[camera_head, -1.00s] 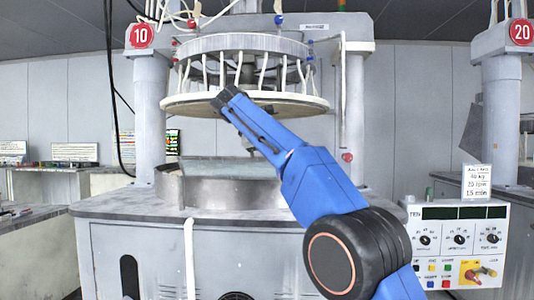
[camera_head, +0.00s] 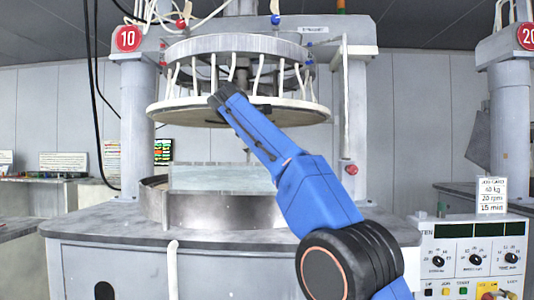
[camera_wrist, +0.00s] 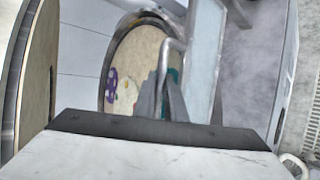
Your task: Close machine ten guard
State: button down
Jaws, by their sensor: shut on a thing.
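Machine ten stands ahead under its red "10" sign (camera_head: 128,38). A pale see-through guard panel (camera_head: 218,177) stands over the metal basin (camera_head: 225,210), below the raised upper platen (camera_head: 175,112). In the wrist view the guard panel (camera_wrist: 206,50) runs beside a bent metal handle bar (camera_wrist: 165,60). My gripper (camera_wrist: 168,103) is shut on this handle. In the head view my gripper (camera_head: 220,95) shows in front of the upper platen's rim, and the handle cannot be made out there. The wrist view also shows a round, tan platen surface with coloured patches (camera_wrist: 125,85).
A control panel (camera_head: 472,260) with knobs and buttons stands at the right front. A grey column of machine twenty (camera_head: 510,130) is at the right. Black cables (camera_head: 93,120) hang at the left. The machine's grey top (camera_head: 95,222) is bare at the left front.

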jog(key=shift+w+r, duration=0.1)
jog(key=shift+w, duration=0.1)
dwell(0.3)
jog(key=c, duration=1.8)
grip_release()
